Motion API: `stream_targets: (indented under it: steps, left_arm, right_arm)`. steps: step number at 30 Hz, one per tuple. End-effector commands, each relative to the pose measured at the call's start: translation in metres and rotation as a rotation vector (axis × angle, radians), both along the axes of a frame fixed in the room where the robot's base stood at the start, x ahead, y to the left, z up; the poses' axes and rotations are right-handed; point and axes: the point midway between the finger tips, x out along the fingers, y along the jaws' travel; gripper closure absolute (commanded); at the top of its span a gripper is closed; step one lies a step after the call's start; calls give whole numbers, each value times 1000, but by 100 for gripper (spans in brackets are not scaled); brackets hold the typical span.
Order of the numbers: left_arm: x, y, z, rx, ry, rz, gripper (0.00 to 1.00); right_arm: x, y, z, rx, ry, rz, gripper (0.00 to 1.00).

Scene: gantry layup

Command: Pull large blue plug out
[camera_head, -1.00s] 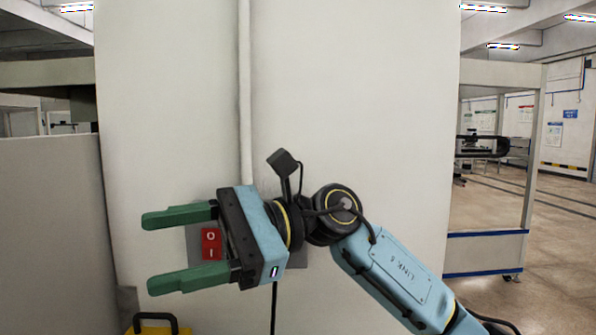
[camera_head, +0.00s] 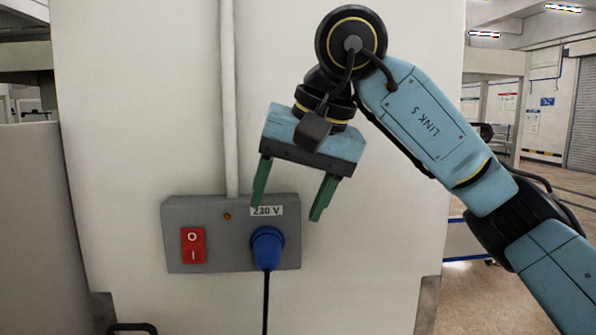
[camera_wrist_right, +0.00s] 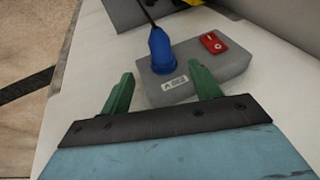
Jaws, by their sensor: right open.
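The large blue plug (camera_head: 267,247) sits in the grey socket box (camera_head: 215,262) on the white panel, below the 230 V label, with a black cable hanging from it. My right gripper (camera_head: 287,212) is open and empty, its green fingers pointing down just above the plug and apart from it. In the right wrist view the plug (camera_wrist_right: 160,52) lies beyond the fingertips, between the two green fingers (camera_wrist_right: 160,82). My left gripper is not in view.
A red rocker switch (camera_head: 193,245), marked O and I, is on the left of the box, with a small orange light (camera_head: 227,216) between. A grey conduit (camera_head: 229,100) runs up from the box. The panel around is clear.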

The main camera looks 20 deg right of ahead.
Motion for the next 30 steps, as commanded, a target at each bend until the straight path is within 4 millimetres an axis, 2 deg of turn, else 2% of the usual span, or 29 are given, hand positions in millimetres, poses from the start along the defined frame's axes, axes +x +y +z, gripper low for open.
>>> stream_targets:
  steps: [6, 13, 18, 26, 27, 30]
  left_arm:
    - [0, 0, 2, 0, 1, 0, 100]
    - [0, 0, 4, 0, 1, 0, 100]
    - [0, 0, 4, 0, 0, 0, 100]
    - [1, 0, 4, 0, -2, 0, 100]
    - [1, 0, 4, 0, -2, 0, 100]
    - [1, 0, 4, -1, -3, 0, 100]
  right_arm:
    - [16, 9, -41, 1, 3, 1, 37]
    - [27, 15, -70, 1, 2, 0, 37]
    - [31, 17, -79, 2, 0, 0, 37]
    - [31, 18, -80, 2, 0, 0, 37]
    - [31, 18, -80, 2, 0, 0, 39]
    - [31, 18, -80, 2, 0, 0, 52]
